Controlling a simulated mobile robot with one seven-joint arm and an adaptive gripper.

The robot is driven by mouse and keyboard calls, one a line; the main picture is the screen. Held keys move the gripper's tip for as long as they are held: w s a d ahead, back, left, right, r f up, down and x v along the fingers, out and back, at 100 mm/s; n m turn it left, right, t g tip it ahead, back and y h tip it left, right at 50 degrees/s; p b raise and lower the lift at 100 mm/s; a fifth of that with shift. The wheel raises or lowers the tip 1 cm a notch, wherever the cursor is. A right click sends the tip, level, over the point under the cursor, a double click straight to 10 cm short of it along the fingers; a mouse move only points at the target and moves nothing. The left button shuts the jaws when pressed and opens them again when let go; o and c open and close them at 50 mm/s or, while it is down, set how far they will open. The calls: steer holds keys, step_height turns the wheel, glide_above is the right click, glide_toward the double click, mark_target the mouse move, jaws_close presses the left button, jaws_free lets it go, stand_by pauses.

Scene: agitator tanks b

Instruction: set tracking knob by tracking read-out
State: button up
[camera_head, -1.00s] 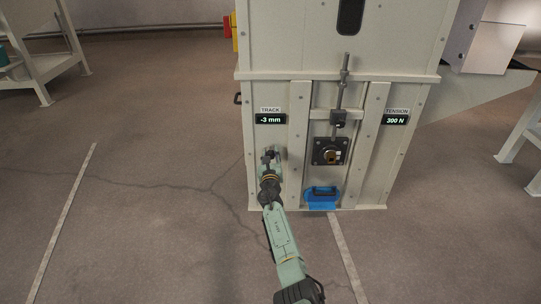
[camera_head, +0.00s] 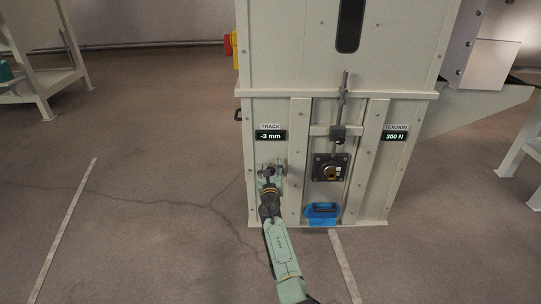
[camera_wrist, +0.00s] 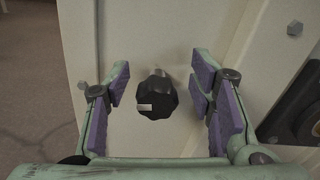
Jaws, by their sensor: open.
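The tracking knob (camera_wrist: 157,97) is a black lobed knob with a small white mark on its left side, on a short metal shaft from the pale panel. My gripper (camera_wrist: 160,92) is open, with one purple-padded finger on each side of the knob and a gap on both sides. In the head view my gripper (camera_head: 269,180) is at the panel below the TRACK label and mostly hides the knob. The tracking read-out (camera_head: 270,136) shows -3 mm.
The TENSION read-out (camera_head: 395,136) shows 300 N. A square black fitting with a brass centre (camera_head: 330,168) and a vertical threaded rod (camera_head: 341,105) are to the right. A blue holder (camera_head: 321,212) sits low on the cabinet. Vertical ribs (camera_head: 299,150) flank the knob's panel.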

steer(key=shift+r, duration=4.35)
